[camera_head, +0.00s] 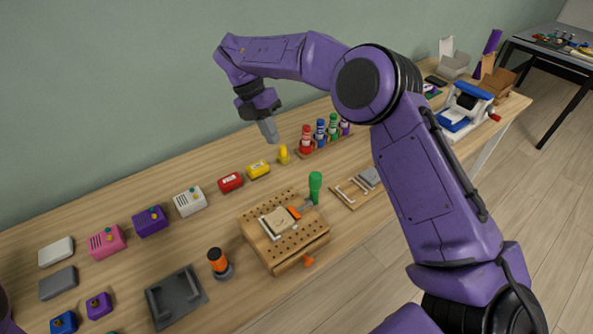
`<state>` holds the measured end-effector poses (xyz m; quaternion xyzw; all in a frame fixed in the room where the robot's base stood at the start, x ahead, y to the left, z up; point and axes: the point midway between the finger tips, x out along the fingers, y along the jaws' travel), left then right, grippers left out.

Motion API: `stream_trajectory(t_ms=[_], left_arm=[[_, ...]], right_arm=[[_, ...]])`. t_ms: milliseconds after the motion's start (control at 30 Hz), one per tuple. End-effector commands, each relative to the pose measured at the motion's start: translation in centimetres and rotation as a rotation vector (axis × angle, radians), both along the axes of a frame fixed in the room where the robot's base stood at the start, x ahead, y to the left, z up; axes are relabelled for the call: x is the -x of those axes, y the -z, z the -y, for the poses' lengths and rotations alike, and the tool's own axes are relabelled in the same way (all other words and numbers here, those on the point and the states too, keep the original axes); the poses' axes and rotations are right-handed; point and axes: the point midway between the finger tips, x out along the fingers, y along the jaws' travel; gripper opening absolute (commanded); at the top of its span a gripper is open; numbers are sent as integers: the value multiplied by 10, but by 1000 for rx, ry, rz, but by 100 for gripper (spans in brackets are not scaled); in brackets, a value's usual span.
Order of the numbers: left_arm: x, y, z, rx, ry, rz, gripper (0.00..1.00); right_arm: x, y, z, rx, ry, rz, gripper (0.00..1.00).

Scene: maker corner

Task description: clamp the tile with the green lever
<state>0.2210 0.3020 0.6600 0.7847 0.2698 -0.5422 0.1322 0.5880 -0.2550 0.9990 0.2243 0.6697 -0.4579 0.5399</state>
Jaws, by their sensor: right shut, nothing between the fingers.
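A wooden board with rows of holes (257,247) stands in the middle of the table. A pale tile (276,221) lies on it, with a light metal edge around part of it. The green lever (315,187) stands upright at the board's right side. An orange tip (294,213) lies between the lever and the tile; whether it touches the tile I cannot tell. My right gripper (272,137) is shut and empty, pointing down above the back of the table, behind and left of the lever. My left gripper is out of view.
A yellow knob-like piece (284,155) stands just below my right gripper. A rack of coloured bottles (325,143) is right of it. An orange-and-black tool (218,262) stands left of the board. Several small boxes line the left side. My right arm covers the table's right part.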

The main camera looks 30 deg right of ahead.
Motion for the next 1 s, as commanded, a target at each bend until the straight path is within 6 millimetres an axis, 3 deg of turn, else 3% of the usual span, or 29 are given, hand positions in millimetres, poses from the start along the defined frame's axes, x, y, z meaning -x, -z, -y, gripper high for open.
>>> stream_trajectory(t_ms=[267,700,1000], left_arm=[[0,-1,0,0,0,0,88],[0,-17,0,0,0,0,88],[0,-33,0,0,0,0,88]], right_arm=[[5,9,6,-1,5,-3,0],[34,92,21,-1,0,-5,0],[64,91,40,0,1,0,0]])
